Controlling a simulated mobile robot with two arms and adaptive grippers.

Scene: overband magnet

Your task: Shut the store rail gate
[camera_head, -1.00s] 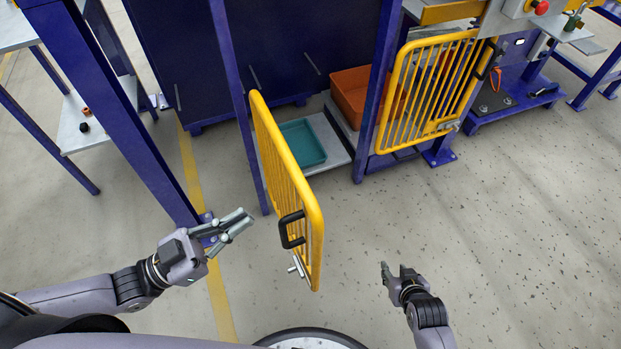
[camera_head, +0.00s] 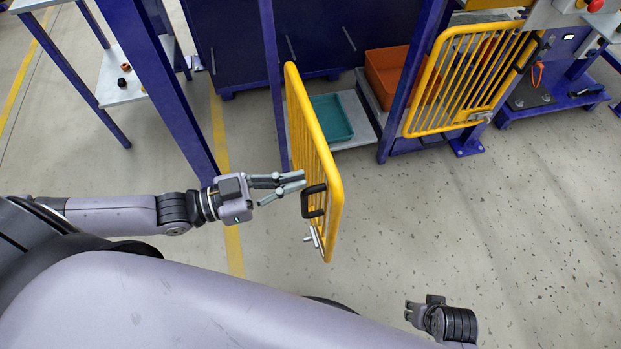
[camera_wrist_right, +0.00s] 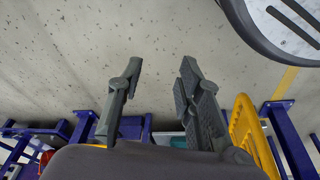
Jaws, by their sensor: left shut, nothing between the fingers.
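A yellow barred gate (camera_head: 318,165) stands swung out from a blue post, with a black handle (camera_head: 314,201) and a metal latch bolt (camera_head: 313,237) at its free end. A second yellow barred gate (camera_head: 468,80) lies across the opening further right. My left gripper (camera_head: 284,186) is shut and empty, its tips just left of the swung-out gate's free end; I cannot tell whether they touch it. My right gripper (camera_head: 424,306) is low at the right, apart from both gates. In the right wrist view its fingers (camera_wrist_right: 160,75) are spread with nothing between them; a yellow gate edge (camera_wrist_right: 246,130) shows beside them.
Behind the gates are a teal tray (camera_head: 331,118) on a low shelf and an orange bin (camera_head: 390,70). Blue posts (camera_head: 165,85) frame the opening. A side table (camera_head: 122,88) stands at the left. The floor (camera_head: 540,220) at the right is clear.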

